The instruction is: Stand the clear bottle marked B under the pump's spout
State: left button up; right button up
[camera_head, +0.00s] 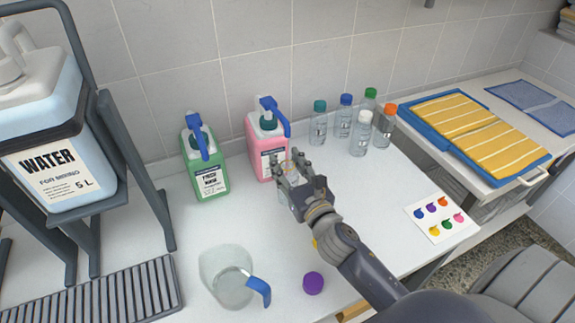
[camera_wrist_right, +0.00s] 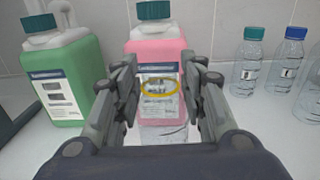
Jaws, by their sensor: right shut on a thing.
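My right gripper (camera_head: 297,172) is shut on an open clear bottle (camera_head: 284,194), just in front of the pink jug (camera_head: 258,155). In the right wrist view the bottle (camera_wrist_right: 163,134) stands between the fingers, with a yellow ring (camera_wrist_right: 158,84) at its mouth. Its mark cannot be read, and I cannot tell whether its base touches the table. The pink jug has a pump with a blue spout (camera_head: 278,117) above and behind the gripper. A green jug (camera_head: 207,172) to the left also has a blue pump (camera_head: 198,138). My left gripper is not in view.
Several capped clear bottles (camera_head: 318,125) stand at the back right. A purple cap (camera_head: 313,283) and a clear jug with a blue handle (camera_head: 228,285) are at the front. A colour card (camera_head: 434,217) lies right. A water canister (camera_head: 45,150) on a stand is at left.

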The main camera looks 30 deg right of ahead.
jog(key=shift+f, duration=0.15)
jog(key=o, duration=1)
jog(key=shift+c, duration=0.2)
